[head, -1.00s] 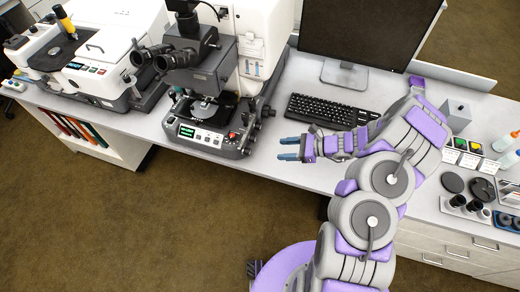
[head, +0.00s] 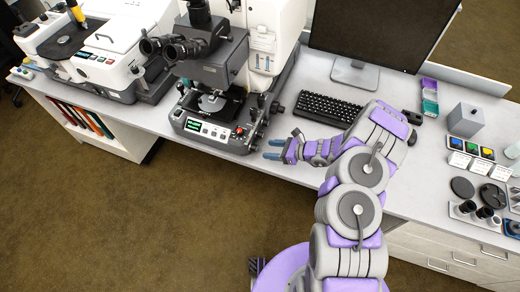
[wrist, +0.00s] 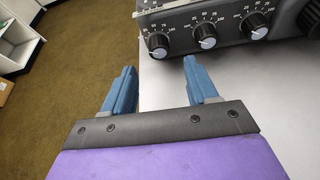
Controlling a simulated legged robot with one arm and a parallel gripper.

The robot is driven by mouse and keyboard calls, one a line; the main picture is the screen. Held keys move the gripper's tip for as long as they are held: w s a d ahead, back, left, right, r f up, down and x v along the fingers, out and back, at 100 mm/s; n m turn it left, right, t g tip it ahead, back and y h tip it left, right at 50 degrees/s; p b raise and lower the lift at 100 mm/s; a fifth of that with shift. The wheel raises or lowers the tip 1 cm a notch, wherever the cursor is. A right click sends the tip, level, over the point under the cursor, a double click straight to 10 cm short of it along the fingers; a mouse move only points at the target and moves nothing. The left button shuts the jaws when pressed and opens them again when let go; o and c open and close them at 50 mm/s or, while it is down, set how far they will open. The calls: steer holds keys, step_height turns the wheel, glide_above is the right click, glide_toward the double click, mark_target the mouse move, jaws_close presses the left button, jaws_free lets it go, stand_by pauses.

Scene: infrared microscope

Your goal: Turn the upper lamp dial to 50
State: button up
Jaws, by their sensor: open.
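The microscope (head: 215,75) stands on the bench, left of my arm. In the wrist view its grey side panel shows a row of black dials with pale caps and printed number scales: a left dial (wrist: 158,45), a middle dial (wrist: 206,35) and a right dial (wrist: 256,25). Their names are too small to read, so I cannot tell which is the upper lamp dial or its exact setting. My gripper (head: 272,149) is open and empty, just right of the microscope base. In the wrist view its blue fingers (wrist: 159,68) point toward the left dial, apart from it.
A keyboard (head: 328,108) and monitor (head: 372,35) stand behind my arm. A grey box (head: 466,120), dark discs and small trays lie at the right. Another instrument (head: 90,55) stands left of the microscope. The bench's front edge runs below my gripper.

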mark_target(254, 148)
steer(key=x, duration=0.5)
steer(key=shift+w+a+f+b, duration=0.1)
steer(key=shift+a+b, duration=0.2)
steer(key=shift+b, duration=0.05)
steer(key=c, duration=1.1)
